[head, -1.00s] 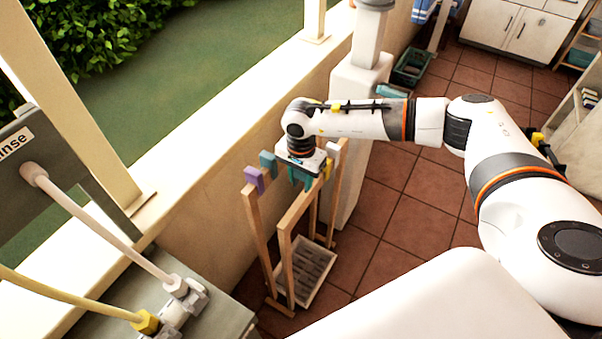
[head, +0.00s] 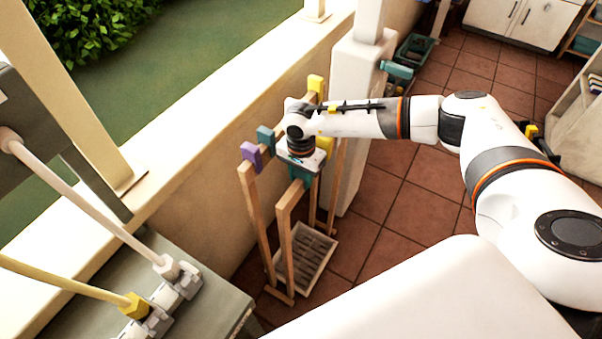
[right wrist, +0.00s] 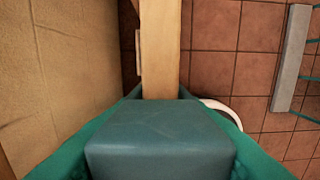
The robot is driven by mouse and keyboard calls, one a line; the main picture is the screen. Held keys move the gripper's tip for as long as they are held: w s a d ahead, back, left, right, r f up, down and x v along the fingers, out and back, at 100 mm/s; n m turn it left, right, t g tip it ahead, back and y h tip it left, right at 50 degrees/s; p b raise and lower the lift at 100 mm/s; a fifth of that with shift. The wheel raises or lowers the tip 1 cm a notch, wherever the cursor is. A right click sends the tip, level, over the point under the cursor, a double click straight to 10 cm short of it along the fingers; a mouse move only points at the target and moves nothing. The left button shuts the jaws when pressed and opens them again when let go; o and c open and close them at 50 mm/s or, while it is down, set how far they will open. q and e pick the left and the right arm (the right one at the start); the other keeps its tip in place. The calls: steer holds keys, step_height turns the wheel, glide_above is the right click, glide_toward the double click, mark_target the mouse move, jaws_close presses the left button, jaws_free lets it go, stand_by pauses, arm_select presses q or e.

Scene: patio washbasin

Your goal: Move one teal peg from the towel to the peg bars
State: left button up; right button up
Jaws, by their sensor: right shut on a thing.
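My right gripper (head: 301,174) is shut on a teal peg (right wrist: 160,138) at the near wooden bar (head: 287,207) of the peg rack. In the right wrist view the peg is a dark teal block at the end of the pale bar (right wrist: 160,45), between greenish sides. The peg looks to be at the bar; whether it rests fully on it is hidden. On the rack are a purple peg (head: 250,153), another teal peg (head: 265,138) and yellow pegs, one at the far end (head: 316,86) and one beside my wrist (head: 328,144). The left gripper and towel are not seen.
A pale slatted tray (head: 312,262) sits under the rack. A low wall (head: 205,185) runs along its left, and a white pillar (head: 352,100) stands behind. A grey basin counter (head: 215,300) with hoses is at front left. Tiled floor (head: 420,215) is open to the right.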

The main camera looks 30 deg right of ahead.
steer(key=shift+f, duration=0.1)
steer(key=o, duration=1)
step_height(320, 180, up, 8)
steer(key=p, duration=0.5)
